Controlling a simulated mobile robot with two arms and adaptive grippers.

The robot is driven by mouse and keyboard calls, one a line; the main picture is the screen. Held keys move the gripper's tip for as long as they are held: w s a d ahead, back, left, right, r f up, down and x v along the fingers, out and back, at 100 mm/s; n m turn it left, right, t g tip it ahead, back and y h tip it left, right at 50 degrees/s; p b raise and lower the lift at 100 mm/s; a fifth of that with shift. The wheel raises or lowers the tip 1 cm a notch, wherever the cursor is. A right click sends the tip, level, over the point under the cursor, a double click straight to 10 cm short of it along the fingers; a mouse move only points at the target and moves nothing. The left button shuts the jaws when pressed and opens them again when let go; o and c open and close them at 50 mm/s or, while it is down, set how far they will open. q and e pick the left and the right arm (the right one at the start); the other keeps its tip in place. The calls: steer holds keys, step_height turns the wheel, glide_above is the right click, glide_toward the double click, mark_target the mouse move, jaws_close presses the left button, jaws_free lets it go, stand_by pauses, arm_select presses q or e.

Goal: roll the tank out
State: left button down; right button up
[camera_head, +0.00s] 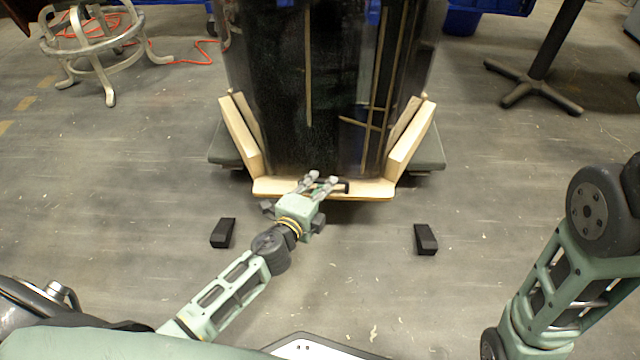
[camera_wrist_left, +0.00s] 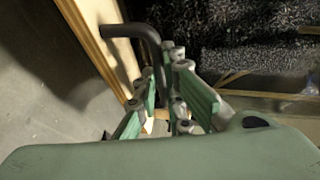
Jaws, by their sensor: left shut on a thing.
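The tank (camera_head: 335,90) is a large dark, glossy cylinder standing upright in a wooden cradle (camera_head: 375,190) at the top middle of the head view. A black handle (camera_head: 343,184) sits on the cradle's front edge; it also shows as a dark bent bar in the left wrist view (camera_wrist_left: 135,32). My left gripper (camera_head: 322,178) is at the handle, its fingers shut on it. The left wrist view shows the gripper's fingers (camera_wrist_left: 165,95) close around the lower end of the bar. My right arm shows at the right, but its gripper is out of view.
Two black wedges (camera_head: 223,233) (camera_head: 426,239) lie on the floor in front of the cradle, apart from it. A metal stool (camera_head: 85,45) stands at the upper left with an orange cord (camera_head: 185,62). A dark pedestal base (camera_head: 535,85) stands at the upper right.

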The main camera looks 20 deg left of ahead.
arm_select(q)
steer(key=shift+w+a+r, duration=0.15)
steer(key=shift+w+a, duration=0.1)
steer(key=shift+w, duration=0.2)
steer(key=shift+w+a+r, duration=0.1)
steer(key=shift+w+a, duration=0.1)
steer(key=shift+w, duration=0.2)
steer(key=shift+w+f, duration=0.1)
steer(key=shift+w, duration=0.1)
steer(key=shift+w+d+f, duration=0.15)
steer(key=shift+w+f, duration=0.05)
steer(key=c, duration=2.3)
jaws_free()
steer(key=shift+d, duration=0.1)
steer(key=o, duration=0.5)
steer(key=shift+s, duration=0.15)
steer(key=shift+c, duration=0.2)
steer(key=v, duration=1.2)
